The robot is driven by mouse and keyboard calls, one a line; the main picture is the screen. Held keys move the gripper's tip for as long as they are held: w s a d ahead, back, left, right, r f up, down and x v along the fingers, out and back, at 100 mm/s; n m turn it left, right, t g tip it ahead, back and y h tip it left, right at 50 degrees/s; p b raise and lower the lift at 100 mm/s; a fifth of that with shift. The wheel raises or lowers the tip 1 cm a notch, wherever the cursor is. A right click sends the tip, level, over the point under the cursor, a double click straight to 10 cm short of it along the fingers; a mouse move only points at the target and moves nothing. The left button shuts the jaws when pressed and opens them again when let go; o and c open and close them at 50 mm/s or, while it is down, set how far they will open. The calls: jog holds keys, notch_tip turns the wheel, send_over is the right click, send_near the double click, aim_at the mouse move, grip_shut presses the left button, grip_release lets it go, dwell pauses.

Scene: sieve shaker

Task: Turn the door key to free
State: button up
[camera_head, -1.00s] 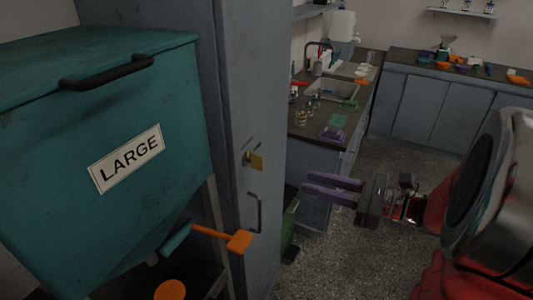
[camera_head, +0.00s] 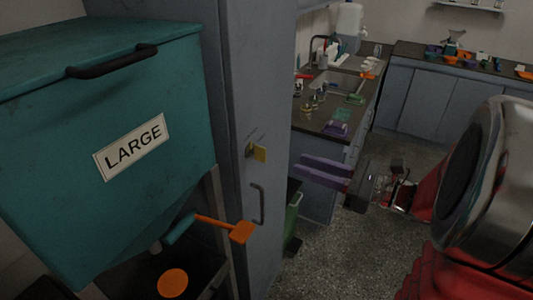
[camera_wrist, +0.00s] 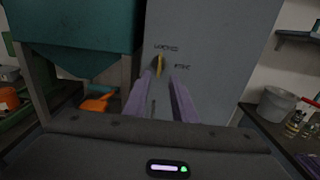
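The door key (camera_head: 260,153) is a small yellow key on the grey cabinet door (camera_head: 255,110). In the wrist view the key (camera_wrist: 159,65) stands upright below the dark word LOCKED (camera_wrist: 166,47); the word FREE (camera_wrist: 182,67) is to its right. My gripper (camera_head: 301,168) has two purple fingers held apart and empty, to the right of the key and pointing at the door. In the wrist view my gripper (camera_wrist: 161,77) has the key just beyond and between its fingertips, with no contact visible.
A teal hopper (camera_head: 60,130) marked LARGE stands left of the door, with an orange-ended handle (camera_head: 242,232) below. A dark door handle (camera_head: 259,203) is under the key. A sink counter (camera_head: 318,122) with small items stands to the right.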

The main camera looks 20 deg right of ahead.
aim_at(260, 154)
jog(key=x, duration=1.1)
jog(key=shift+c, duration=0.3)
grip_shut()
jog(key=shift+a, duration=0.3)
jog(key=shift+d, duration=0.25)
